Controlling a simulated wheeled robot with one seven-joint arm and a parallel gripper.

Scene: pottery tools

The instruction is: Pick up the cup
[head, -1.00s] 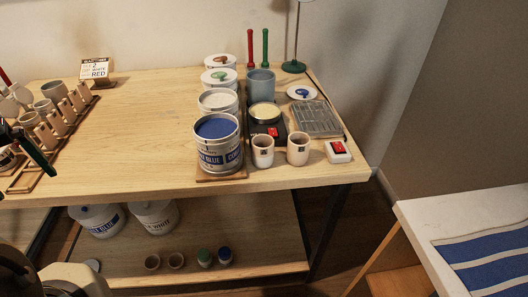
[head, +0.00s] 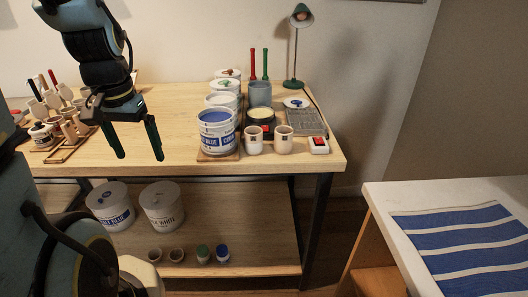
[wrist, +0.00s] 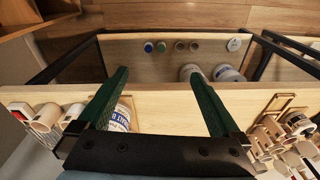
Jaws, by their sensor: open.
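Two small beige cups (head: 253,142) (head: 284,142) stand upright side by side at the table's front edge, right of the blue paint tub, in the head view. In the wrist view, two pale cups (wrist: 46,117) (wrist: 72,113) show at the left by the table edge. My gripper (head: 140,156) is open and empty, fingers pointing down, near the table's left-middle part, well left of the beige cups. It also shows in the wrist view (wrist: 160,73).
The blue paint tub (head: 216,140) stands directly left of the cups, with more tubs behind it. A red-and-white box (head: 319,145) lies right of them. A wooden tool rack (head: 70,145) is at left. A green lamp (head: 296,50) stands at the back. The table between rack and tubs is clear.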

